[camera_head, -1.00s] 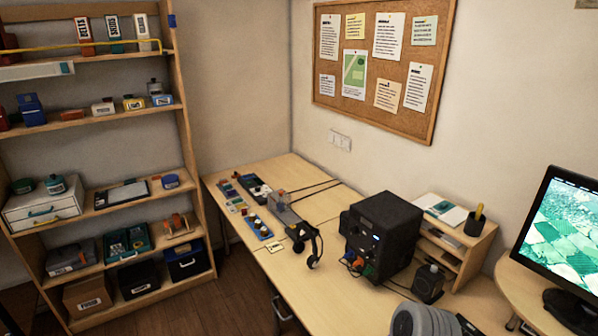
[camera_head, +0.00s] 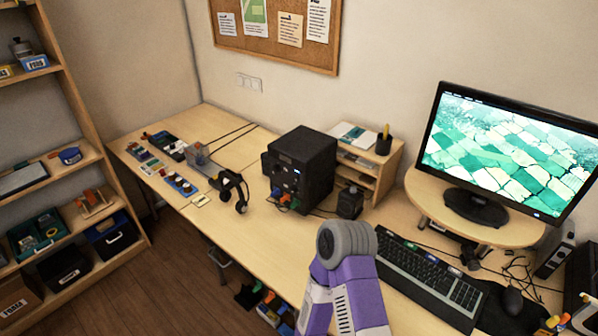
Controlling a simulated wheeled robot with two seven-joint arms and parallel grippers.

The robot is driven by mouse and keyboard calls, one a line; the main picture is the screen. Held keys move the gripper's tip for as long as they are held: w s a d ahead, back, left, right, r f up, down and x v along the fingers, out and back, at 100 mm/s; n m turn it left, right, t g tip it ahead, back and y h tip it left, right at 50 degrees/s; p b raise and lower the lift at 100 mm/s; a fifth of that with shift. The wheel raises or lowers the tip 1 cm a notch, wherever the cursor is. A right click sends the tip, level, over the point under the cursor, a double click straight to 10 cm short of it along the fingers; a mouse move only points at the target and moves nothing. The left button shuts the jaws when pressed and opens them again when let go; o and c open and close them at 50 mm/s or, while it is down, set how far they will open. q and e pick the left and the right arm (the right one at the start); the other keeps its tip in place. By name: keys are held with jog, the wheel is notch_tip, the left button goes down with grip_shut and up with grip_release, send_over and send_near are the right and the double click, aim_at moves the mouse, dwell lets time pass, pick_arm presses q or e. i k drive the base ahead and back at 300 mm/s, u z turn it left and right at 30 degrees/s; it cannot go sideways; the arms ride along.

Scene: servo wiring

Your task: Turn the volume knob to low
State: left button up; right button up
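No volume knob can be clearly made out. A black box-shaped device (camera_head: 310,158) stands on the wooden desk, with small light marks and round details on its front and colored plugs (camera_head: 282,198) low at its front. A small black speaker-like box (camera_head: 350,203) stands just right of it. Either might carry a knob; it is too small to tell. A purple and white arm of mine with a grey ribbed round joint rises at the bottom middle, in front of the keyboard. No gripper fingers show in the view.
A monitor (camera_head: 510,150) stands on a raised wooden stand at right. A black keyboard (camera_head: 430,278) and mouse (camera_head: 512,301) lie below it. Headphones (camera_head: 236,190) and small parts lie on the desk's left. A shelf unit (camera_head: 84,118) stands at left. The front-middle desk surface (camera_head: 250,235) is clear.

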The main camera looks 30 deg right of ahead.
aim_at(275, 168)
jog(key=k, duration=1.2)
jog(key=z, duration=0.85)
jog(key=i, duration=1)
jog(key=u, duration=0.2)
